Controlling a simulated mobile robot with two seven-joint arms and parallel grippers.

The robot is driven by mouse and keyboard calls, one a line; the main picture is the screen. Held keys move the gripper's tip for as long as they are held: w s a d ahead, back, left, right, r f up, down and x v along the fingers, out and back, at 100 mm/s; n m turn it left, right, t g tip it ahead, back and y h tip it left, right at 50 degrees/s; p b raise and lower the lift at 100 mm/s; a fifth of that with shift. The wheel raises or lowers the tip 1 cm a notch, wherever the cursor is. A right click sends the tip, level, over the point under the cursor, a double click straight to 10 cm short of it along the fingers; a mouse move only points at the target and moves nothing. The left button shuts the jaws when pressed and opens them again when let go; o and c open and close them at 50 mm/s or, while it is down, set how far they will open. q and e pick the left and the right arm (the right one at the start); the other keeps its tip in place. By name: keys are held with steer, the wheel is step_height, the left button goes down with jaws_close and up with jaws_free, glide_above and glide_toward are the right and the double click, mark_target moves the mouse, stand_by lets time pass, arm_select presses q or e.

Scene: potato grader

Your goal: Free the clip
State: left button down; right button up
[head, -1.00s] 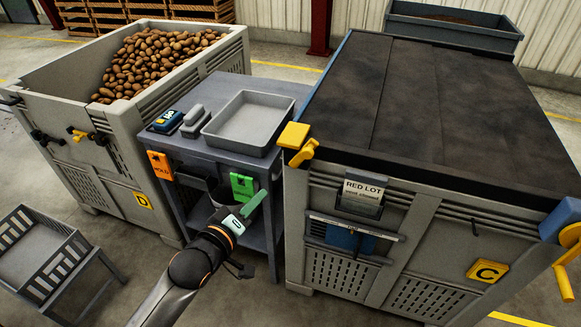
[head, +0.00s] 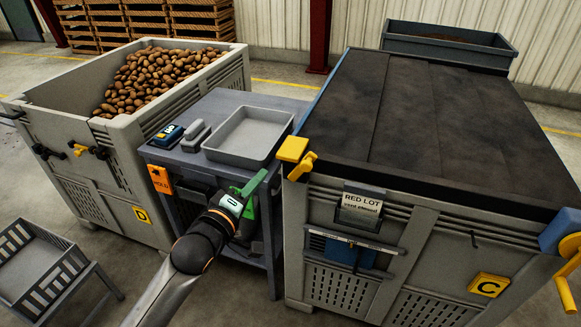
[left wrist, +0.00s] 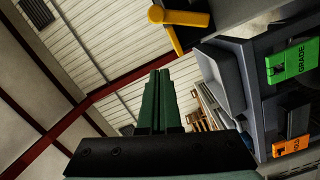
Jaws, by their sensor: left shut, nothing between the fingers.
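Crate C (head: 340,283) has a dark cover (head: 420,120). A yellow clip (head: 293,148) with a crank-like handle (head: 302,167) sits at its near left corner. A blue clip (head: 562,230) with a yellow handle (head: 565,290) sits at its near right corner. The frames do not show which clip the task means. My left gripper (head: 260,176), with green fingers, is shut and empty, left of and below the yellow clip and apart from it. In the left wrist view the shut fingers (left wrist: 160,75) point up, with the yellow handle (left wrist: 178,20) beyond them. My right gripper is out of view.
A grey table (head: 225,167) with a tray (head: 248,138) and a blue device (head: 167,135) stands between crate C and the potato crate D (head: 100,210). Orange (head: 160,179) and green (head: 248,212) tags hang on its front. A slatted grey stand (head: 40,280) is at lower left.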

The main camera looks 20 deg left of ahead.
arm_select(q)
steer(key=w+d+f, duration=0.1)
steer(key=w+d, duration=0.3)
steer(key=w, duration=0.4)
steer(key=shift+d+f, duration=0.35)
steer(key=shift+d, duration=0.05)
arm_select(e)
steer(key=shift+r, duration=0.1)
arm_select(q)
steer(key=shift+w, duration=0.1)
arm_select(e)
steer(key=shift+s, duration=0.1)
arm_select(q)
steer(key=shift+d+f+m, duration=0.1)
steer(key=shift+d+m, duration=0.2)
steer(key=shift+m, duration=0.2)
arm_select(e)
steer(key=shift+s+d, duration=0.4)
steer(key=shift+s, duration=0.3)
